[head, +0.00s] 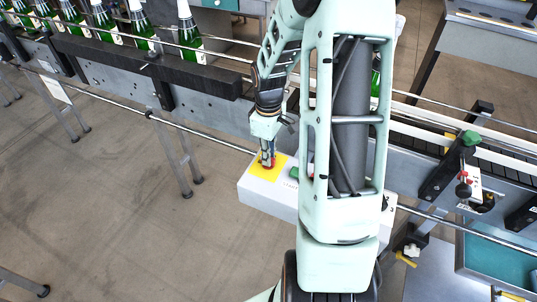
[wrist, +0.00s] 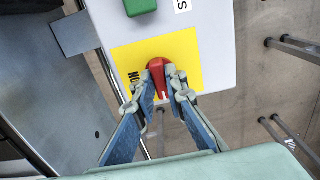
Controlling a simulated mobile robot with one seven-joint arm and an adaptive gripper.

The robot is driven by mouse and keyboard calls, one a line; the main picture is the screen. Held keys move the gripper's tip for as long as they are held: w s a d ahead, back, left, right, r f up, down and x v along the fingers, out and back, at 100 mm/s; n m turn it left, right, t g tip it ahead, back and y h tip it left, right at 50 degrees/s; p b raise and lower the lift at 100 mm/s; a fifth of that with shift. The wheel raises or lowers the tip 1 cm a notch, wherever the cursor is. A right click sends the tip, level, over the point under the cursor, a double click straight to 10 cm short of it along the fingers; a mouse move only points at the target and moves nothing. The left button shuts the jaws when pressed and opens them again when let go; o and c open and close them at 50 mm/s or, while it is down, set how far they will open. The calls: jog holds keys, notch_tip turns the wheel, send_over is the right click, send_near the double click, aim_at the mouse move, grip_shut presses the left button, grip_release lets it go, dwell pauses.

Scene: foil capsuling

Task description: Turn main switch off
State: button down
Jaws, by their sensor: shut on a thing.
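The main switch is a red rotary knob (wrist: 158,76) on a yellow plate (wrist: 186,55) on a light grey control box (wrist: 218,20). In the wrist view the knob has a white mark on its lower end. My gripper (wrist: 164,90) is shut on the red knob, one finger at each side. In the head view my gripper (head: 267,160) points down at the yellow plate (head: 278,161) on the box (head: 258,196). There the knob is mostly hidden by the fingers. My own arm covers the box's right part.
A green button (wrist: 140,7) sits on the box beside the yellow plate, with printed letters near it. Behind the box runs a conveyor (head: 200,82) with several green bottles (head: 103,20). Open floor (head: 110,200) lies left of the box.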

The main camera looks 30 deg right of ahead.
jog(key=shift+w, duration=0.1)
jog(key=c, duration=2)
grip_release()
jog(key=shift+o, duration=0.2)
jog(key=shift+r, duration=0.1)
notch_tip(320, 180, up, 12)
